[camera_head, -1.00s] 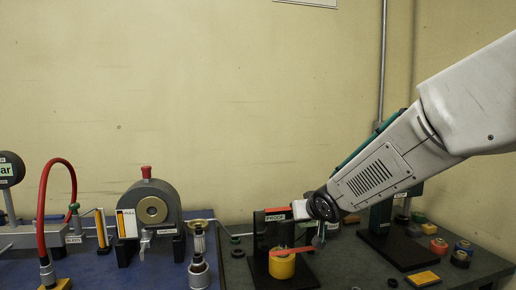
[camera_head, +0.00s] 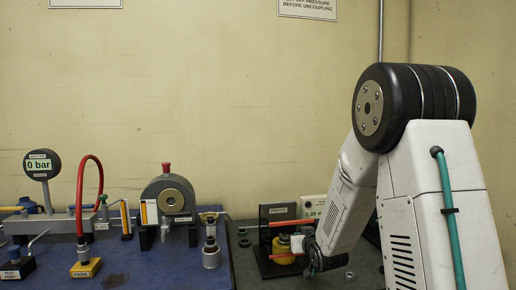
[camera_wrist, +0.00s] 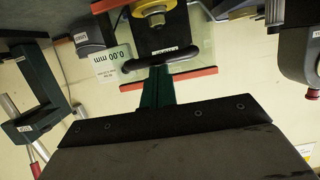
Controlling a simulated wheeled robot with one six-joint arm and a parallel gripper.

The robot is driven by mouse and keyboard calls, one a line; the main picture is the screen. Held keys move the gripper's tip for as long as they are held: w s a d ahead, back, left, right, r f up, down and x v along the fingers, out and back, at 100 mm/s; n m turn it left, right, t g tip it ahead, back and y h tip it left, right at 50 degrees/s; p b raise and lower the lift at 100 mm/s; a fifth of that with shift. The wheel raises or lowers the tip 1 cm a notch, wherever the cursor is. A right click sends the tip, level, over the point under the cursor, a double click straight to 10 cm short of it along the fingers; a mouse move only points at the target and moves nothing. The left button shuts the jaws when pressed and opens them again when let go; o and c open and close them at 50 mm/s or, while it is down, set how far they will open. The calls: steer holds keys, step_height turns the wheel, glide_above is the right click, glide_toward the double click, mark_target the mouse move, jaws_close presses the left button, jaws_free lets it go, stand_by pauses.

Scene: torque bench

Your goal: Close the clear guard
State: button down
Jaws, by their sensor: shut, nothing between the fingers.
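The clear guard shows in the wrist view, seen upside down, as a see-through panel with a red edge strip (camera_wrist: 190,75) and a black bar handle (camera_wrist: 160,57). In the head view its red strips (camera_head: 290,223) run across the black proof fixture (camera_head: 265,235), near the yellow cylinder (camera_head: 283,243). That cylinder also shows in the wrist view (camera_wrist: 150,20). I cannot tell how far the guard is swung. My gripper (camera_wrist: 157,72) is shut and empty, its tips close to the handle; contact is unclear. In the head view my gripper (camera_head: 314,262) is dark and partly hidden beside the fixture.
A 0.00 mm readout (camera_head: 314,206) stands behind the fixture. Left on the blue mat are a drum-shaped unit with a red knob (camera_head: 168,195), a red hose (camera_head: 98,180) and a 0 bar gauge (camera_head: 43,165). A green stand (camera_wrist: 40,85) is close by in the wrist view.

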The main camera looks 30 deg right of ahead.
steer(key=shift+s+r, duration=1.15)
steer(key=shift+r, duration=0.55)
steer(key=s+a+f, duration=0.2)
steer(key=s+f, duration=0.4)
steer(key=f, duration=0.2)
steer(key=s+a+f+g+y, duration=0.25)
steer(key=s+f+g, duration=0.35)
steer(key=s+g, duration=0.35)
steer(key=s+a+r+n+g, duration=0.1)
steer(key=s+a+r, duration=0.7)
steer(key=s+r, duration=0.2)
steer(key=s+a+r+n+g+y, duration=0.1)
steer(key=s+a+r+n+g, duration=0.1)
steer(key=s+a+r, duration=0.6)
steer(key=shift+s+a+r, duration=0.35)
steer(key=shift+s+r, duration=0.95)
steer(key=shift+s, duration=0.4)
